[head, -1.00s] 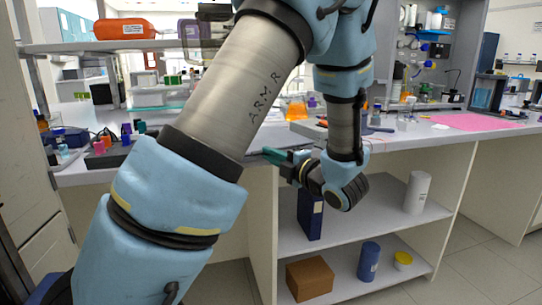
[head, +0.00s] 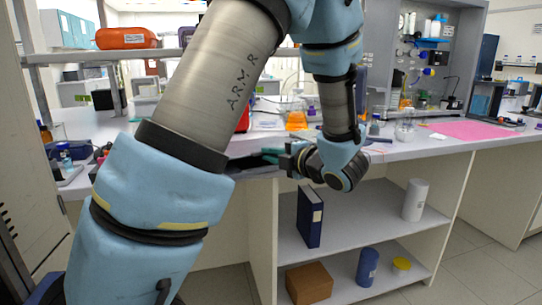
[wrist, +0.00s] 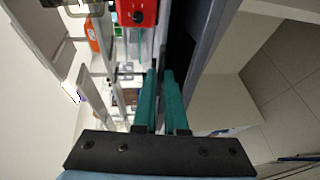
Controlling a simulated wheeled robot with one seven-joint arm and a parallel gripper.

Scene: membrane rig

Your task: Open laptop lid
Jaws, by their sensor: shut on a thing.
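The laptop (head: 253,167) is a dark, flat shape at the bench's front edge, mostly hidden behind my arm. In the wrist view, a black strip and a dark grey slab (wrist: 207,38) run beside my fingers and seem to be part of it. My gripper (head: 268,155) reaches the laptop's front edge from the right, with its teal fingers nearly level. In the wrist view, my gripper (wrist: 160,72) has its fingers close together, shut on the thin lid edge. The lid's angle is hard to tell.
A red device (wrist: 137,12) is near the fingertips in the wrist view. An orange flask (head: 296,121) stands behind my gripper. A pink mat (head: 470,130) lies to the right. Open shelves with a blue binder (head: 310,217) are below the bench.

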